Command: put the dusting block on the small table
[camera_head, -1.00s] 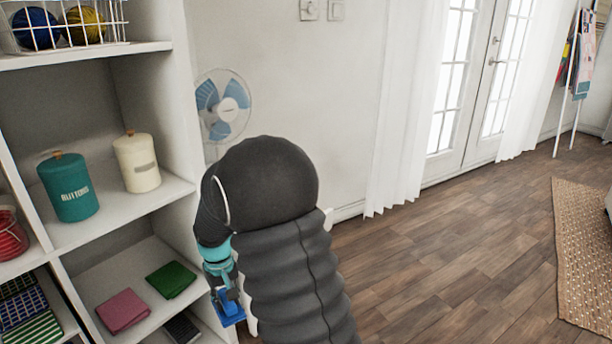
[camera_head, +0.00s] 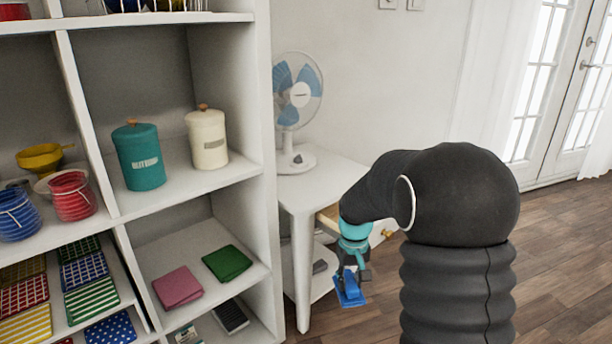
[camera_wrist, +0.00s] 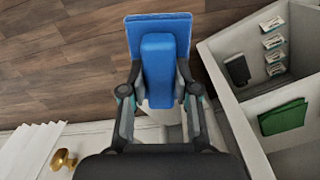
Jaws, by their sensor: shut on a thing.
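The dusting block is blue, with a flat pad and a raised grip; it shows in the head view (camera_head: 349,287) and in the wrist view (camera_wrist: 160,30). My gripper (camera_wrist: 158,92) is shut on its raised grip, and it also shows in the head view (camera_head: 352,272). The block hangs in the air over the floor, in front of the small table. The small white table (camera_head: 312,186) stands right of the shelf, with a fan on it. Its drawer (camera_head: 328,216) appears pulled open, partly hidden behind my arm.
The fan (camera_head: 298,95) stands at the back of the tabletop; the front part is bare. The white shelf unit (camera_head: 262,150) rises close on the left, with a teal canister (camera_head: 140,158) and a cream canister (camera_head: 207,140). A brass knob (camera_wrist: 63,159) shows in the wrist view.

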